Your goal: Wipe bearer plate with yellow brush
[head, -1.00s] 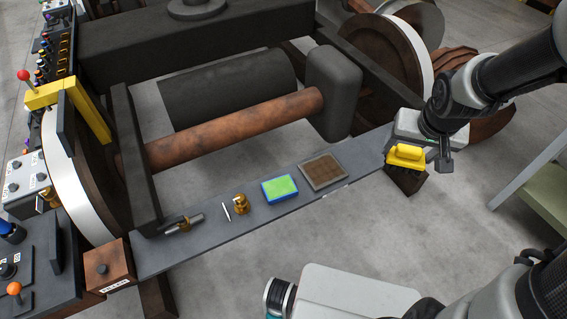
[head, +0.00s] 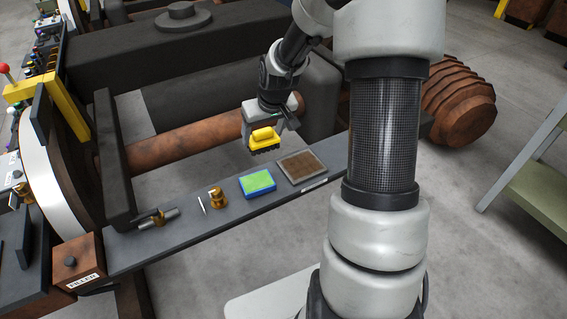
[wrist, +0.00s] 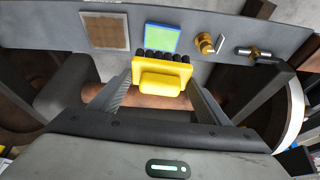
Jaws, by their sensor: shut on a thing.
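My gripper (head: 268,126) is shut on the yellow brush (head: 264,138) and holds it above and behind the grey shelf plank. In the wrist view the yellow brush (wrist: 161,78) sits between the two fingers, its dark bristles pointing away from me. The likely bearer plate is a square brown plate with a pale rim (head: 301,165), lying flat on the plank; it also shows in the wrist view (wrist: 106,31). The brush is apart from it, up and to its left in the head view.
On the plank (head: 185,228) lie a green-topped blue sponge (head: 257,183), a brass piece (head: 217,198), a thin white stick (head: 202,204) and a metal fitting (head: 158,217). A brown box (head: 80,262) is at the plank's left end. A rusty axle (head: 185,143) runs behind.

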